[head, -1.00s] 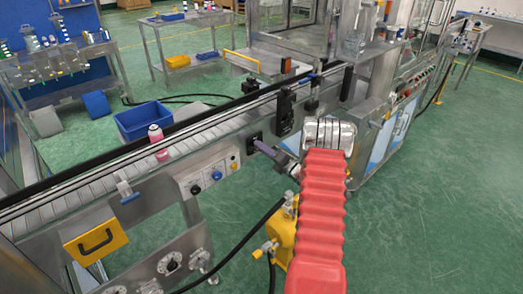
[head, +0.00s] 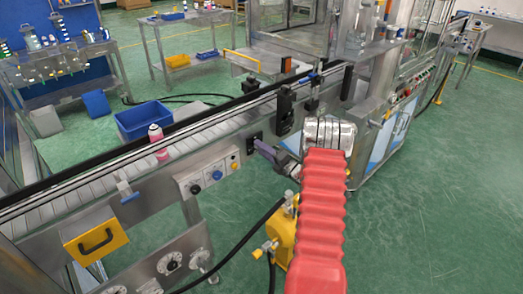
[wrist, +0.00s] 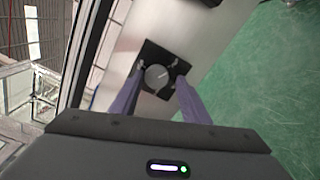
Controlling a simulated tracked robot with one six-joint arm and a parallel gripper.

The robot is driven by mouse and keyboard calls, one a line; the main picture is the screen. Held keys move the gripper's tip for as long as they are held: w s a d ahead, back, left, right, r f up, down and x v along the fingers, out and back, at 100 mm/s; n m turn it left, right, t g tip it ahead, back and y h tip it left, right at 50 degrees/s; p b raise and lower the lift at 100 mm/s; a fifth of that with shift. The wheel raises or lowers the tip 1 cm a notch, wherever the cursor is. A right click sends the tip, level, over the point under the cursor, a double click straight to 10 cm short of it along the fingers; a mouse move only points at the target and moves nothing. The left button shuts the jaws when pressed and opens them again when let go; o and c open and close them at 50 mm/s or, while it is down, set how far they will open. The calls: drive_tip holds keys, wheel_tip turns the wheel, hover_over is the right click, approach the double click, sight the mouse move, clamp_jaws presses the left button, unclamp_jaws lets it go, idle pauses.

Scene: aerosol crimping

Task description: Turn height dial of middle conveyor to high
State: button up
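The height dial (wrist: 156,76) is a round grey knob with a light mark, on a black square plate (wrist: 150,54) on the conveyor's metal side. In the head view the black plate (head: 254,141) shows on the conveyor's side, with the dial mostly hidden by my fingers. My gripper (wrist: 160,68) has two purple fingers, one on each side of the dial. Narrow gaps seem to show between the fingertips and the knob, so it looks open around it. In the head view my gripper (head: 259,145) reaches the plate from the right.
A control panel (head: 208,178) with several knobs and buttons is left of the dial. A pink can (head: 157,140) stands on the conveyor belt (head: 110,178). Black sensor blocks (head: 284,108) stand above the dial along the rail. A yellow machine (head: 283,235) stands below my arm.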

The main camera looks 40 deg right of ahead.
drive_tip(key=shift+o, duration=0.5)
drive_tip(key=shift+r, duration=0.2)
drive_tip(key=s, duration=1.3)
drive_tip(key=shift+s+d, duration=0.2)
drive_tip(key=shift+s, duration=0.2)
drive_tip(key=shift+f, duration=0.1)
